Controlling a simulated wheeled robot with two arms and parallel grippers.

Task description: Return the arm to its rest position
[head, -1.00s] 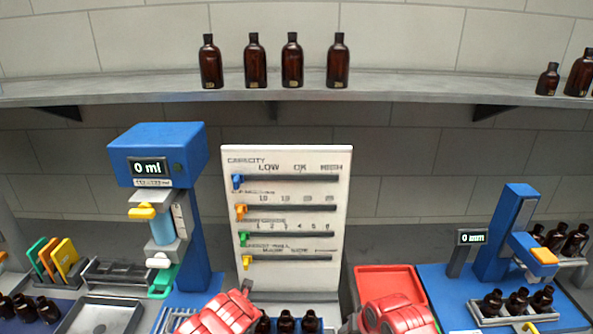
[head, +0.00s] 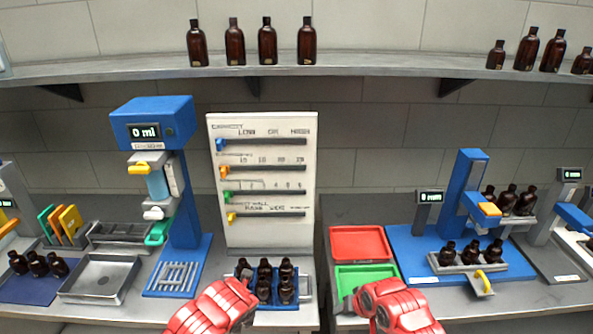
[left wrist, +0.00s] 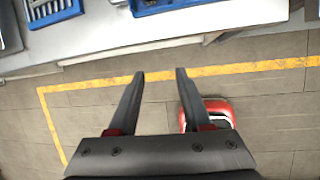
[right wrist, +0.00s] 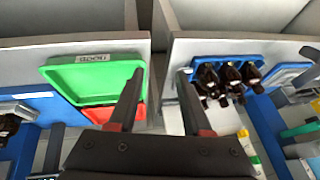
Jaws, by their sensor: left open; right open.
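My left arm, with red links, comes in at the bottom of the head view in front of the blue bottle crate (head: 308,290). Its gripper (left wrist: 160,74) is open and empty in the left wrist view, above the floor in front of the bench edge. My right arm, also red, is in front of the green tray (head: 368,279). Its gripper (right wrist: 159,72) is open and empty in the right wrist view, with the green tray (right wrist: 62,76) to the left and a crate of amber bottles (right wrist: 200,66) to the right. In the head view the fingertips are mostly unclear.
A red tray (head: 360,243) lies behind the green one. A blue dispenser (head: 150,110) reading 0 ml, a slider panel (head: 262,180) and a blue gauge stand (head: 468,180) stand on the benches. Amber bottles (head: 267,42) line the shelf. A gap separates the benches.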

